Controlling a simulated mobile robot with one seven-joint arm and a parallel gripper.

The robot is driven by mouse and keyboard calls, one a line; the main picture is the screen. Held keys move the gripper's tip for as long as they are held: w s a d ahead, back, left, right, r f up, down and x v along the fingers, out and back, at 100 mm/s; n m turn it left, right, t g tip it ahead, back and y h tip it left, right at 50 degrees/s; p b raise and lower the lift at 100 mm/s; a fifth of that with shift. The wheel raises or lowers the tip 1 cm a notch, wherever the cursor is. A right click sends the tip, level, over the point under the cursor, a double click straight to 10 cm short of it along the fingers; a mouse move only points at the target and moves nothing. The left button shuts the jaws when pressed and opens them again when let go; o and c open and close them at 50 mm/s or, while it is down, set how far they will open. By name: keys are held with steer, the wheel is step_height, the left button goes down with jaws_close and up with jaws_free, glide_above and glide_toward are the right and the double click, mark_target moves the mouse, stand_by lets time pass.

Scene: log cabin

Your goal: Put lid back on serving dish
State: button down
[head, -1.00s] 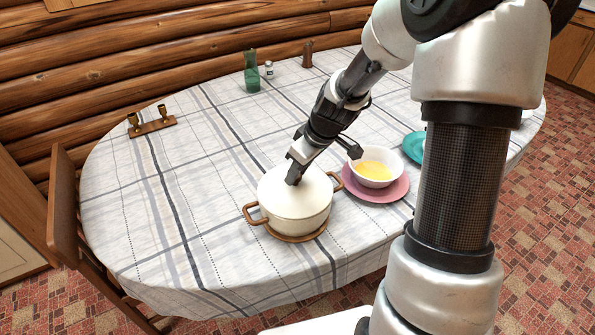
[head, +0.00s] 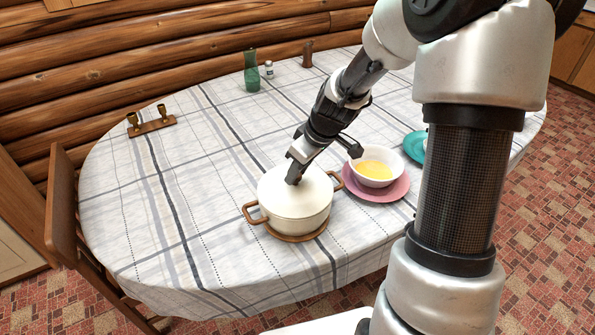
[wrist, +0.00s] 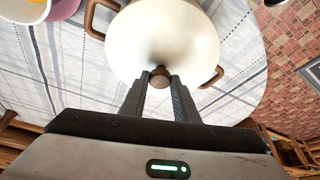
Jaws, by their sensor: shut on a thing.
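The white serving dish (head: 296,224) stands on a round brown trivet (head: 297,239) near the table's front edge, with a brown handle on each side. Its white lid (head: 272,186) sits on top of the dish, and no clear gap shows between them in the head view. My gripper (head: 293,178) is above the lid, shut on its knob. In the wrist view the brown knob (wrist: 160,76) is between the fingertips of my gripper (wrist: 160,84), with the lid (wrist: 165,35) spread out beyond it. The inside of the dish is hidden.
A white bowl of yellow food (head: 375,168) on a pink plate (head: 396,189) stands close to the right of the dish. A green vase (head: 251,72), a shaker (head: 269,70) and a candle holder (head: 152,126) stand farther back. The left of the tabletop is clear.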

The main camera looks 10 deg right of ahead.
steer(key=c, duration=0.8)
jaws_free()
steer(key=shift+r, duration=0.15)
steer(key=shift+r+p, duration=2.15)
steer(key=shift+r, duration=1.2)
jaws_close()
